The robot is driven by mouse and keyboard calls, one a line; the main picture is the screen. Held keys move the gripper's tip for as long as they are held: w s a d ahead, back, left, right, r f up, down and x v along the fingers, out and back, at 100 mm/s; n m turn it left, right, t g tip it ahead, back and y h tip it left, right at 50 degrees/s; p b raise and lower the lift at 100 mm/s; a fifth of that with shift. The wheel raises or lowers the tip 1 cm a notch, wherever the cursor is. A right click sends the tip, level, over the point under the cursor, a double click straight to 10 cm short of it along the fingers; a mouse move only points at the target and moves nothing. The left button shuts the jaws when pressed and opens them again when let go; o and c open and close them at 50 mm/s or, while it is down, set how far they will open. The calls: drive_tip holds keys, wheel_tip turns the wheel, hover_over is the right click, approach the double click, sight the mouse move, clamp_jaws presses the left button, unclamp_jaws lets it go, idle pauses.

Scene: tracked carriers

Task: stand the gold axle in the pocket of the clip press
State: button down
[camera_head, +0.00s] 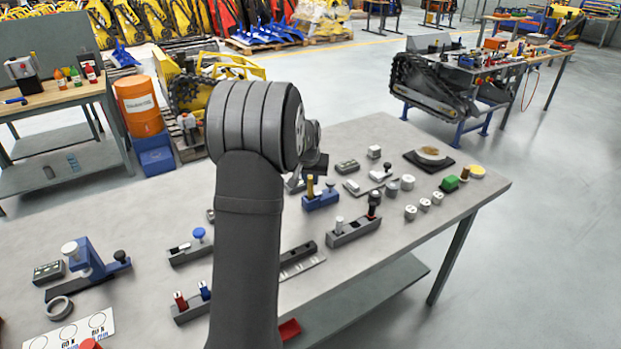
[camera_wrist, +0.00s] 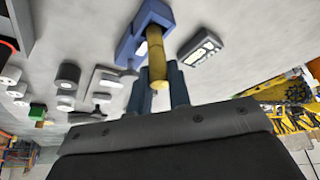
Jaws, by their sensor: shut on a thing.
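The gold axle (camera_wrist: 156,62) is a slim rod between the two fingers of my gripper (camera_wrist: 159,74) in the wrist view, and the gripper is shut on it. Its far end meets a small blue fixture (camera_wrist: 131,45) that looks like the clip press. In the head view the axle (camera_head: 310,187) is upright at the left part of this blue fixture (camera_head: 322,201). I cannot tell how deep its lower end sits, as the pocket is hidden. My gripper is mostly hidden behind my arm in the head view.
A grey control box (camera_wrist: 201,47) lies close beside the blue fixture. A grey fixture with a black knob (camera_head: 353,231) stands in front, to the right. A larger blue clamp (camera_head: 88,262) stands left.

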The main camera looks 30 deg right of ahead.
drive_tip(key=shift+f, duration=0.8)
idle(0.6)
drive_tip(key=c, duration=0.8)
unclamp_jaws()
drive_tip(key=shift+o, duration=0.2)
drive_tip(key=shift+r, duration=3.5)
drive_tip(key=shift+f, duration=0.1)
drive_tip(key=shift+f, duration=3.45)
drive_tip(key=shift+r, duration=0.15)
